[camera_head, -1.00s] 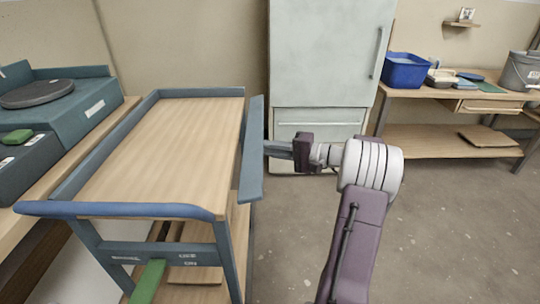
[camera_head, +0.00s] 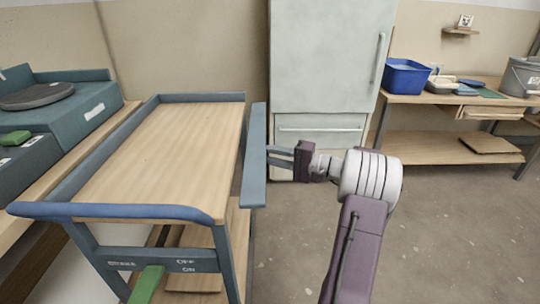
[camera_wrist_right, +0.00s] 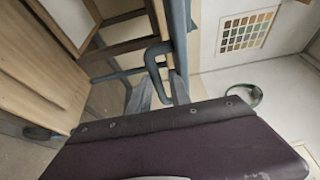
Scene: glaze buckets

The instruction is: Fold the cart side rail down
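The cart (camera_head: 170,150) has a wooden top with blue-grey rails and stands at the left in the head view. Its right side rail (camera_head: 254,155) hangs tilted outward beside the top's right edge. My right gripper (camera_head: 270,156) is at the outer face of this rail, with its two fingers apart. Whether the fingertips touch the rail is not clear. In the right wrist view my fingers (camera_wrist_right: 160,92) are spread, with a bent blue-grey cart bar (camera_wrist_right: 153,62) just beyond and between them. My left gripper is not in view.
A pale cabinet (camera_head: 335,60) stands behind. A workbench (camera_head: 440,98) with a blue bin (camera_head: 406,77) and a grey bucket (camera_head: 522,76) is at the right. A bench with a wheel-like disc (camera_head: 38,96) is close on the cart's left. Floor (camera_head: 450,230) right of the cart is clear.

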